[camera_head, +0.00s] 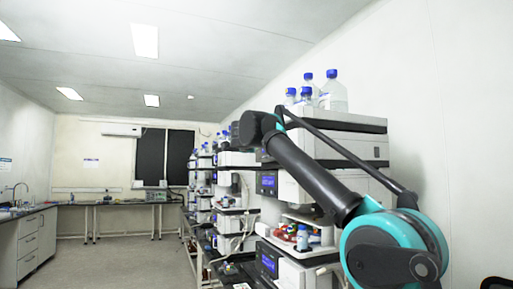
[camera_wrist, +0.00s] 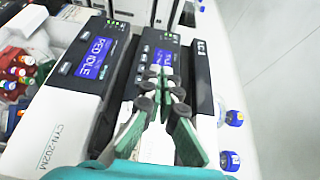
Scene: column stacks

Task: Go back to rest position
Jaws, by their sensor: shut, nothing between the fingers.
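My gripper (camera_wrist: 160,72) shows in the wrist view with its green and dark fingers together and nothing between them. It is over the top of the stacked white and black instruments (camera_wrist: 75,112), pointing toward their display side. In the head view my arm reaches up and left in front of the nearest instrument stack. My gripper cannot be made out there.
Blue-capped bottles (camera_head: 333,92) stand on top of the nearest stack. A compartment with small coloured-cap vials (camera_wrist: 20,72) is at left in the wrist view. More stacks line the right wall. A lab bench (camera_head: 30,235) stands far left. The floor (camera_head: 140,262) between is clear.

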